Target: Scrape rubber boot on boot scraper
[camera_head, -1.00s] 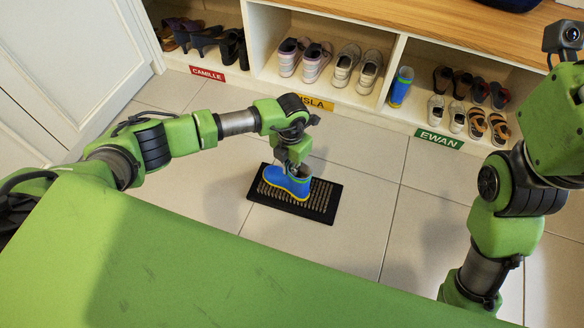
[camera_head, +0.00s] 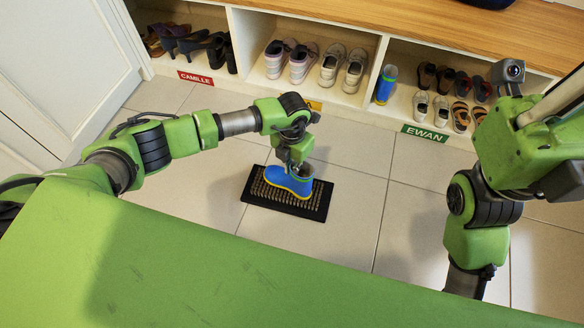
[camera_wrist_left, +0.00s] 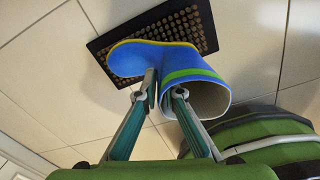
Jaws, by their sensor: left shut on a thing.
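The blue rubber boot (camera_head: 285,181) with yellow sole trim and a green band is over the black boot scraper (camera_head: 317,210), a flat mat with rows of bristles on the floor. Its toe points left in the head view. My left gripper (camera_head: 297,166) is shut on the boot's shaft from above. In the left wrist view, the two fingers (camera_wrist_left: 165,88) pinch the shaft near its open top, and the boot (camera_wrist_left: 160,62) lies across the scraper (camera_wrist_left: 188,22). Whether the sole touches the bristles I cannot tell. My right gripper is not visible; only its arm shows at right.
Another blue boot (camera_head: 386,85) stands in the cubby above the green EWAN label (camera_head: 425,133). Several other shoes fill the cubbies along the back. A white cabinet door (camera_head: 65,70) is at left. The tiled floor right of the scraper is clear.

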